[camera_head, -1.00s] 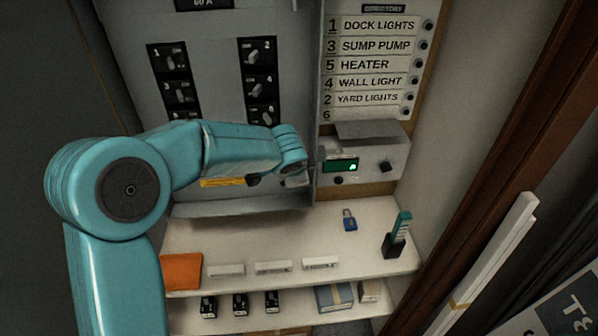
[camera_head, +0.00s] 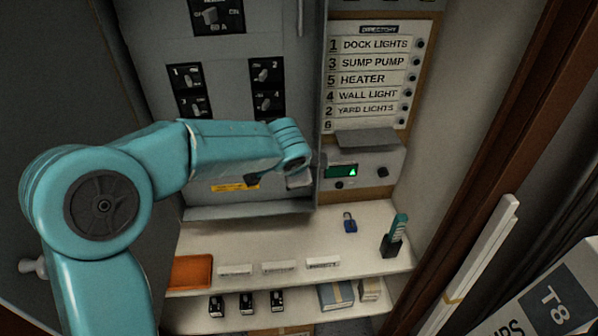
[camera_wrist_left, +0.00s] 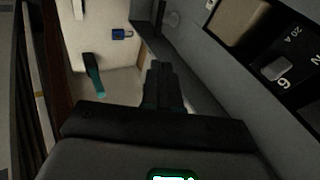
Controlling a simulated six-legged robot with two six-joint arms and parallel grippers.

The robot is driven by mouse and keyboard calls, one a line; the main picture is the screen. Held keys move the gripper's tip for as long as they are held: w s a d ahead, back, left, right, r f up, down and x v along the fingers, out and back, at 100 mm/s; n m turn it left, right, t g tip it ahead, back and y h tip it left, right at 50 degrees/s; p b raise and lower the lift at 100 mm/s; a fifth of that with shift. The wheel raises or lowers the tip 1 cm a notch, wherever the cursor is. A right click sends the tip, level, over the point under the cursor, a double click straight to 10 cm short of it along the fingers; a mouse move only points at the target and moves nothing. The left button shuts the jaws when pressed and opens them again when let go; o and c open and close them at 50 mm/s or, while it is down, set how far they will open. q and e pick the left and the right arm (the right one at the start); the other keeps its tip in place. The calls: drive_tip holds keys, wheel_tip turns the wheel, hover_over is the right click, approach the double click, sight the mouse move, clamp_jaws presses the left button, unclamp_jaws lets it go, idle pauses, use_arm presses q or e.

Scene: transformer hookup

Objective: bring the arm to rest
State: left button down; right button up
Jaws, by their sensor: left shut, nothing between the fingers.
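My left arm (camera_head: 235,150) comes in from the left and reaches across the front of the grey breaker panel (camera_head: 225,120). Its wrist (camera_head: 291,145) is beside the panel's right edge, left of the box with the green display (camera_head: 342,171). In the left wrist view my left gripper (camera_wrist_left: 165,85) has its dark fingers together, with nothing between them. Breaker number 6 (camera_wrist_left: 275,68) shows to the right of the fingers in that view. In the head view the fingers are hard to make out. My right gripper is in neither view.
Below is a shelf (camera_head: 300,238) with a blue padlock (camera_head: 349,223), a teal-handled tool in a dark holder (camera_head: 396,238), an orange tray (camera_head: 190,271) and white labels. A lower shelf holds small black parts and boxes. A brown post (camera_head: 490,160) stands at the right.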

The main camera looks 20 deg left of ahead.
use_arm(q)
drive_tip(key=s+d+f+n+g+h+b, duration=0.1)
drive_tip(key=s+d+f+n+g+h, duration=0.2)
drive_tip(key=f, duration=0.6)
drive_tip(key=s+d+f+b, duration=0.1)
drive_tip(key=s+d+f, duration=0.3)
drive_tip(key=f, duration=0.5)
drive_tip(key=s+d+f+n+g+h+b, duration=0.1)
drive_tip(key=s+d+f+n+g+h, duration=0.1)
drive_tip(key=s+f, duration=0.55)
drive_tip(key=s+d+f+n+g+b, duration=0.1)
drive_tip(key=s+d+f+n+b, duration=0.1)
drive_tip(key=s+f+n, duration=0.5)
drive_tip(key=s+f, duration=0.4)
drive_tip(key=s, duration=0.2)
drive_tip(key=shift+d+f+h, duration=0.15)
drive_tip(key=shift+f+h, duration=0.25)
drive_tip(key=c, duration=1.4)
unclamp_jaws()
drive_tip(key=shift+s+f+n+g, duration=0.25)
drive_tip(key=shift+s+n+g, duration=0.05)
drive_tip(key=shift+s+n, duration=0.25)
drive_tip(key=shift+o, duration=1.3)
drive_tip(key=shift+s, duration=0.2)
